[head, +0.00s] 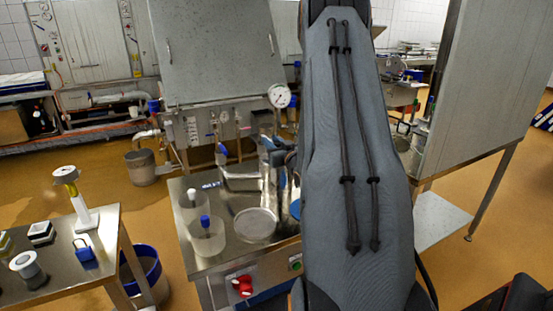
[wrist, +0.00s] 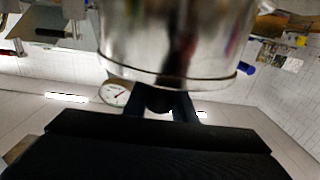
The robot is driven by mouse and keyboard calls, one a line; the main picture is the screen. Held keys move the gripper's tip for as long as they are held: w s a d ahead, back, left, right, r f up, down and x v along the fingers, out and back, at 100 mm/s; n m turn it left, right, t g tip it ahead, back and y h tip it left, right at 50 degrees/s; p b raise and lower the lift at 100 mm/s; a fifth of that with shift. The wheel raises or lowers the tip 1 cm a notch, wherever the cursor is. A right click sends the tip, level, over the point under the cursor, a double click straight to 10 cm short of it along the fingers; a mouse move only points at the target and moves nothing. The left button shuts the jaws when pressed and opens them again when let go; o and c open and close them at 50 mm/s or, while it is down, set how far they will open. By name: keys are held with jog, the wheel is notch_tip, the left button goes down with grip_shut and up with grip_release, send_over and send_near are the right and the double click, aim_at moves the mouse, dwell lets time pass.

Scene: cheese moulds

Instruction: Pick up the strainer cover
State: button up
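A round, flat, pale grey disc (head: 255,224) lies on the steel work table (head: 222,262) in the head view. It may be the strainer cover, but I cannot be sure. My gripper is mostly hidden behind my arm in the head view. In the wrist view the dark fingers of my gripper (wrist: 168,106) point at a large shiny metal vessel (wrist: 175,45), which fills the upper middle. The vessel's rim hides the fingertips. I cannot tell whether they touch it or hold anything.
A pressure gauge (head: 279,96) is behind the table. A side table (head: 65,277) with small items is at left, with a blue bucket (head: 146,272) between.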

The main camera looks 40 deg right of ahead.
grip_shut()
jog(key=shift+r, duration=0.1)
